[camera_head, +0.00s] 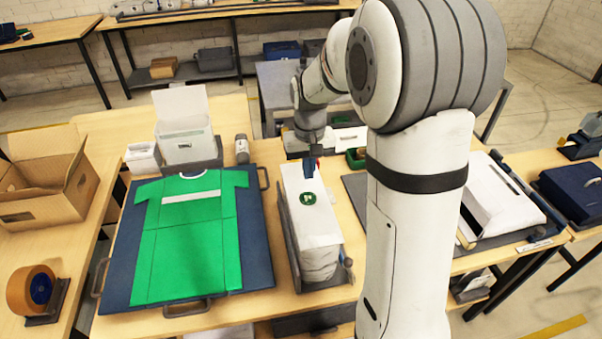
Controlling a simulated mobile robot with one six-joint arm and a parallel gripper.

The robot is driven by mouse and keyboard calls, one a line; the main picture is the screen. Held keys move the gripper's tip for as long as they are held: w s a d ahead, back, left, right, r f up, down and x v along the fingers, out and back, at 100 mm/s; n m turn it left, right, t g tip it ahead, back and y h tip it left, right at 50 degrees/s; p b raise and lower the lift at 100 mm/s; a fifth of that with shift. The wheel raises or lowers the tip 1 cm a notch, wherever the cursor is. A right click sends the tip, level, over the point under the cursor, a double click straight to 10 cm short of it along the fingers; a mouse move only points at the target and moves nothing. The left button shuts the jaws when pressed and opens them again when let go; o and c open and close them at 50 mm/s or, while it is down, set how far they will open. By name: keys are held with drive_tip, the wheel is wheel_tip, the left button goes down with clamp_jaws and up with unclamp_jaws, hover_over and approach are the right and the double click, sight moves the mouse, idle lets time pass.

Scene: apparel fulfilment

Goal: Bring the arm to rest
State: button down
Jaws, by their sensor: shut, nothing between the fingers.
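My arm, white and grey, rises in the front right of the head view, bends at the top and reaches back over the table. My gripper (310,168) points down, shut and empty, over the far end of a white package (313,218) with a round green label. The package stands in a grey holder (288,240). I cannot tell whether the fingertips touch the package. My upper arm hides part of the table to the right.
A green shirt (190,240) lies flat on a dark blue board (258,255) at left. Behind it stand an open white box (186,140) and a small jar (242,149). An open cardboard box (45,190) and tape dispenser (40,292) are far left. White mailers (490,200) lie at right.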

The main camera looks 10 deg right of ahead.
drive_tip(key=s+r+t, duration=0.1)
drive_tip(key=s+r, duration=0.3)
drive_tip(key=s, duration=0.7)
drive_tip(key=s+r+t, duration=0.2)
drive_tip(key=s+r, duration=0.2)
drive_tip(key=s, duration=0.6)
drive_tip(key=shift+s+d+r, duration=0.15)
drive_tip(key=shift+s+d, duration=0.1)
drive_tip(key=shift+s, duration=0.15)
